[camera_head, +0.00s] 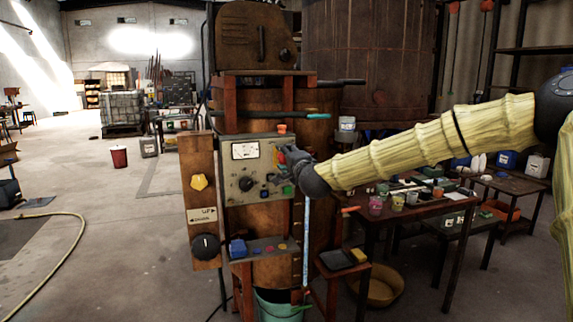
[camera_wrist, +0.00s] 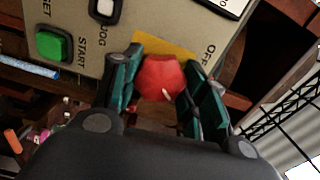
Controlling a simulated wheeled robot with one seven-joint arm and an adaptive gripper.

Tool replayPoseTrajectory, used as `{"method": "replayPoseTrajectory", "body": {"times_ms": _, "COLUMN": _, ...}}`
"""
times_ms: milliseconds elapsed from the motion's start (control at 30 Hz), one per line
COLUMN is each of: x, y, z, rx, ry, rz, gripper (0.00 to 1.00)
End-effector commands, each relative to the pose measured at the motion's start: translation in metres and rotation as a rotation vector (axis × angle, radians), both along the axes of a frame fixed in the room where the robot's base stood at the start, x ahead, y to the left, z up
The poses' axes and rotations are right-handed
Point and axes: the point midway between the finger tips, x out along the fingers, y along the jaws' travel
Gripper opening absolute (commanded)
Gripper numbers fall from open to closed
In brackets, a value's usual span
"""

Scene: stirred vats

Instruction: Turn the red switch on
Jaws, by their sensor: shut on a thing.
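The red switch (camera_wrist: 160,78) is a red knob with a small white mark, on a yellow plate (camera_wrist: 172,45) of the grey control panel (camera_head: 240,182). The word OFF is printed beside the plate in the wrist view. My gripper (camera_wrist: 160,88) is shut on the red switch, with one dark green finger on each side of it. In the head view my gripper (camera_head: 287,163) is at the right side of the panel and mostly hides the switch.
A green START button (camera_wrist: 51,46) and a white JOG button (camera_wrist: 103,9) are close to the switch. The panel also has a dial gauge (camera_head: 245,150). A yellow knob (camera_head: 199,182) and a black knob (camera_head: 205,247) are on the wooden board to the left. A cluttered table (camera_head: 368,222) stands at right.

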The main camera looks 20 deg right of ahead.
Motion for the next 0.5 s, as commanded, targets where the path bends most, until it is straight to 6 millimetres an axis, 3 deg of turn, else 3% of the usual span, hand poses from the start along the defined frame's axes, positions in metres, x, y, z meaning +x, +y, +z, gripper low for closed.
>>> {"method": "replayPoseTrajectory", "body": {"times_ms": 500, "x": 0.0006, "y": -0.0022, "z": -0.0009, "rx": 0.097, "ry": 0.004, "rz": -0.004, "gripper": 0.19}}
